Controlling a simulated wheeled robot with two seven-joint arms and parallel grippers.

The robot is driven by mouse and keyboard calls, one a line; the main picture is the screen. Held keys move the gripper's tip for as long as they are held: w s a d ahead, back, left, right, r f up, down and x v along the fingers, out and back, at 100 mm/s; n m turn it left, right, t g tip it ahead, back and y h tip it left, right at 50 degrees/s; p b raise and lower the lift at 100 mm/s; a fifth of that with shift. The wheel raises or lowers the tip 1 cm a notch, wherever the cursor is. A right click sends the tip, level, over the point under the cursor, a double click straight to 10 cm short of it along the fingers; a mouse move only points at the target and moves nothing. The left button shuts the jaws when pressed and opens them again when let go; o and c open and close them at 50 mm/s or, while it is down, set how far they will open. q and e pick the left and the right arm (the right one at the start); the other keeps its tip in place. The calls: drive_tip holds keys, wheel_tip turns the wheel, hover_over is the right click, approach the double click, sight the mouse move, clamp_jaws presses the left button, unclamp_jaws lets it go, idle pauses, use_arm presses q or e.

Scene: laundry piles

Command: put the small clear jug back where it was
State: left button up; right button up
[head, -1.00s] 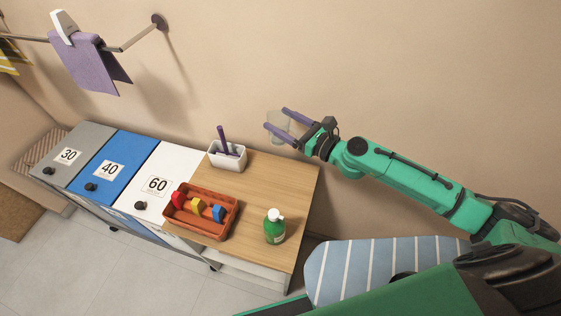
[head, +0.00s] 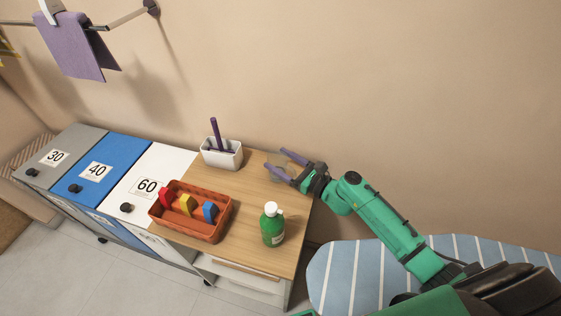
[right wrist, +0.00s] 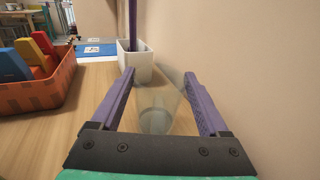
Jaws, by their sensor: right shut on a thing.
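The small clear jug (right wrist: 158,105) is between the two purple fingers of my right gripper (right wrist: 160,90), which is shut on it. It is see-through and faint, and in the head view it shows as a pale shape (head: 279,168) at the fingers. My right gripper (head: 287,165) is over the back right part of the wooden tabletop (head: 265,195), near the wall. I cannot tell whether the jug's bottom touches the top. My left gripper is not in view.
A white pot (head: 222,154) with a purple stick stands left of the jug. An orange basket (head: 190,226) with coloured pieces and a green bottle (head: 272,225) stand in front. Numbered bins are at left, a striped ironing board (head: 345,275) at right. The tabletop's middle is clear.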

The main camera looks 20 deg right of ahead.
drive_tip(key=shift+f, duration=0.2)
drive_tip(key=o, duration=1.2)
drive_tip(key=shift+r, duration=0.1)
drive_tip(key=shift+r, duration=0.3)
drive_tip(key=v, duration=0.3)
drive_tip(key=b+v, duration=0.1)
drive_tip(key=v, duration=0.3)
drive_tip(key=b+v, duration=0.1)
drive_tip(key=v, duration=0.3)
drive_tip(key=shift+s+f, duration=0.1)
drive_tip(key=shift+f, duration=0.15)
drive_tip(key=shift+s+d, duration=0.25)
drive_tip(key=shift+s, duration=0.15)
drive_tip(key=shift+r, duration=0.1)
drive_tip(key=shift+r, duration=0.1)
